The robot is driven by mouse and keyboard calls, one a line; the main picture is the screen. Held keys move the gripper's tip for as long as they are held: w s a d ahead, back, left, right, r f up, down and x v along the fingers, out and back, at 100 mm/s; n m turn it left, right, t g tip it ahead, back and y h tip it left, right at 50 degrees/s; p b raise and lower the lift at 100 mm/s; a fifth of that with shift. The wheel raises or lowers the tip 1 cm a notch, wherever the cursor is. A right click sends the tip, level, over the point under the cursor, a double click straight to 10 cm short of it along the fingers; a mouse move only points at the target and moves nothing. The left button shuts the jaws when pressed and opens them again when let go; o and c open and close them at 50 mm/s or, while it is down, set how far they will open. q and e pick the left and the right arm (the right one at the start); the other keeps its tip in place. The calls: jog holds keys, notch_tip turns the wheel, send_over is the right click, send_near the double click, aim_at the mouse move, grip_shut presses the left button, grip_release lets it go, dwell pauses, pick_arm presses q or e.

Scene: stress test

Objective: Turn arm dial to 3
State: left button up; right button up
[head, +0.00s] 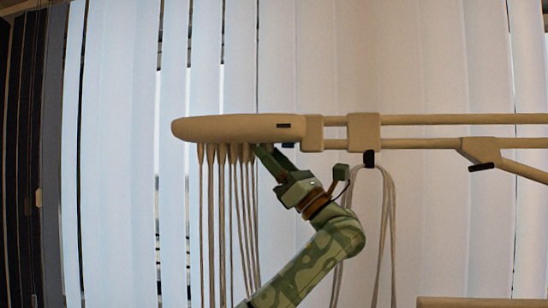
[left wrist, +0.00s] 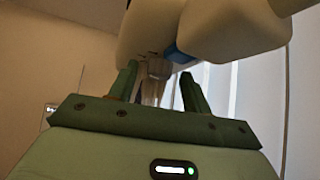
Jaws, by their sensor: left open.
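A beige horizontal arm (head: 235,128) with a rounded left end spans the head view, and its underside fills the top of the left wrist view (left wrist: 235,30). My left gripper (head: 266,152) reaches up from below, just under the arm's head. In the left wrist view the gripper (left wrist: 158,72) is open, its two green fingers pointing up at the underside. A small greyish knob-like part (left wrist: 157,68), possibly the dial, shows between the fingertips; I cannot tell whether they touch it. No numbers are readable. My right gripper is not in view.
Several thin cables (head: 222,215) hang from the arm's head, close left of my gripper. A looped cable (head: 385,215) hangs from a dark hook behind my arm. A blue part (left wrist: 178,55) sits beside the knob. White vertical blinds (head: 115,150) stand behind.

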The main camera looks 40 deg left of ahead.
pick_arm(q)
jog(key=c, duration=1)
jog(key=m+t, duration=0.1)
jog(key=t, duration=0.2)
jog(key=m+t, duration=0.2)
jog(key=t, duration=0.2)
jog(key=m+t, duration=0.1)
jog(key=t, duration=0.2)
jog(key=shift+s+m+t+y, duration=0.3)
jog(key=shift+s+t+y, duration=0.05)
jog(key=shift+t+y, duration=0.05)
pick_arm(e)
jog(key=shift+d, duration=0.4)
pick_arm(q)
jog(key=o, duration=1)
jog(key=shift+w+d, duration=0.1)
jog(key=shift+d, duration=0.05)
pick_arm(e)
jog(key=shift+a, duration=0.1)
pick_arm(q)
jog(key=shift+g, duration=0.3)
